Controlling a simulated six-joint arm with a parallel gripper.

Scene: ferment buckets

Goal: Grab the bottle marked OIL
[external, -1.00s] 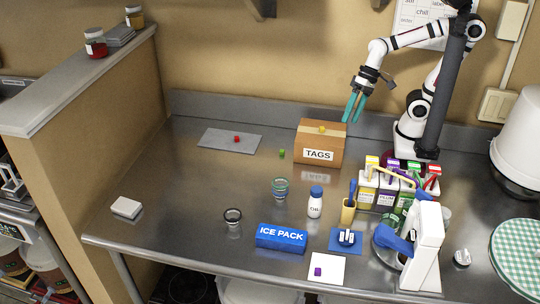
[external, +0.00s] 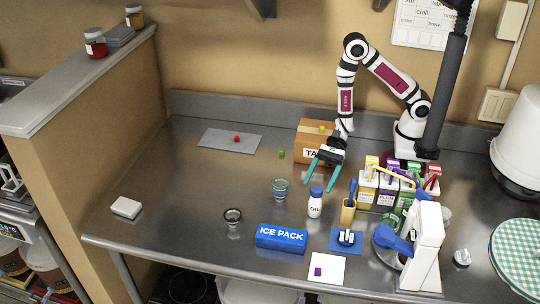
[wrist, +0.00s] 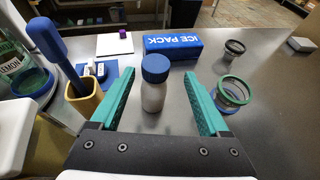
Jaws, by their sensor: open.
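The OIL bottle (external: 315,205) is small and white with a blue cap, and stands upright on the metal counter. Its label reads OIL in the external view. My gripper (external: 319,187) is open, with its teal fingers pointing down just behind the bottle. In the wrist view the bottle (wrist: 153,88) stands between and ahead of the two spread fingers, closer to the left one. No contact with the fingers shows. The label is not visible in the wrist view.
A yellow holder with a blue tool (external: 348,211) stands close right of the bottle. A glass jar (external: 280,188) is at its left. The blue ice pack (external: 281,237) lies in front. A cardboard TAGS box (external: 312,140) is behind my gripper. The counter's left is mostly clear.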

